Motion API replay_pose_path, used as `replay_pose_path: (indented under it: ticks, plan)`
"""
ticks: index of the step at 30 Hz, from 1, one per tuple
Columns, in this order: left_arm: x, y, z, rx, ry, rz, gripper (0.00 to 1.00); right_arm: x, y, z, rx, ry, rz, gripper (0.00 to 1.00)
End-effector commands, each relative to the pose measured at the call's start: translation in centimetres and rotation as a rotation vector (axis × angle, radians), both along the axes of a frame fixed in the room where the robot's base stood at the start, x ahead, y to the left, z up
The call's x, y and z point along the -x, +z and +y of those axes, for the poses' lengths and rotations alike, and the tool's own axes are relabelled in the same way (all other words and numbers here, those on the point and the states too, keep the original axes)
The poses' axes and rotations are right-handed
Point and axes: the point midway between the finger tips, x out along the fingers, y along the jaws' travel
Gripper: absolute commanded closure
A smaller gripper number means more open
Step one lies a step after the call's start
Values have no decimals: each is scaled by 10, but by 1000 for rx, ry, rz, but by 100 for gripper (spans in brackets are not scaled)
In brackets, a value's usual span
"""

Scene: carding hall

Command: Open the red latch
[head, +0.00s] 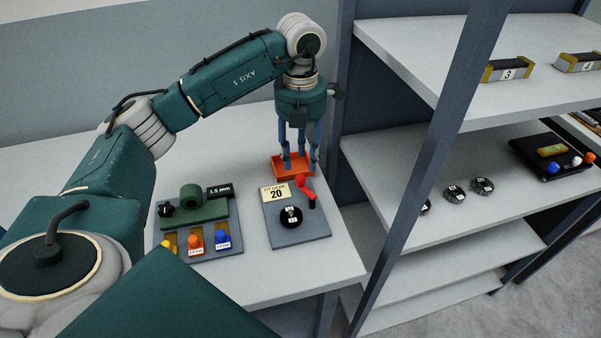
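The red latch (305,187) is a small red lever on the right side of a grey plate (310,229) on the table. A dark end shows at its lower right. The plate also carries a "FIT GEAR 20" sign (275,193) and a round black knob-like part (290,215). My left gripper (300,163) points down just behind the latch, over an orange tray (280,170). Its blue fingers are spread, with nothing seen between them. I cannot tell whether a fingertip touches the tray or the latch. My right gripper is not in view.
Left of the plate stands a grey board (205,251) with a green block (207,211), a "1.5 mm" display (219,192) and yellow, orange and blue pieces. A shelf rack (405,185) with a slanted dark post (425,170) stands close on the right. The table's front left is partly hidden by my arm.

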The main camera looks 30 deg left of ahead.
Motion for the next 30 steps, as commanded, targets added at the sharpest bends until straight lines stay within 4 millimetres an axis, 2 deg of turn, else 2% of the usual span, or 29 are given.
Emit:
replay_pose_path:
  ticks: [3,9,15,22,27,28,30]
  plan:
    - [1,-22,1,-1,1,5,62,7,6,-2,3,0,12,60]
    - [0,-50,0,0,1,1,62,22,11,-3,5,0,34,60]
    - [0,-61,0,1,0,-1,62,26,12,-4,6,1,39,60]
    - [0,-62,0,0,0,-1,62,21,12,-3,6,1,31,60]
    - [0,-62,0,0,0,-1,96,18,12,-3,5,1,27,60]
    - [0,-62,0,0,0,-1,100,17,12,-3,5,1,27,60]
    - [0,-62,0,0,0,-1,100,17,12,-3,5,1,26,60]
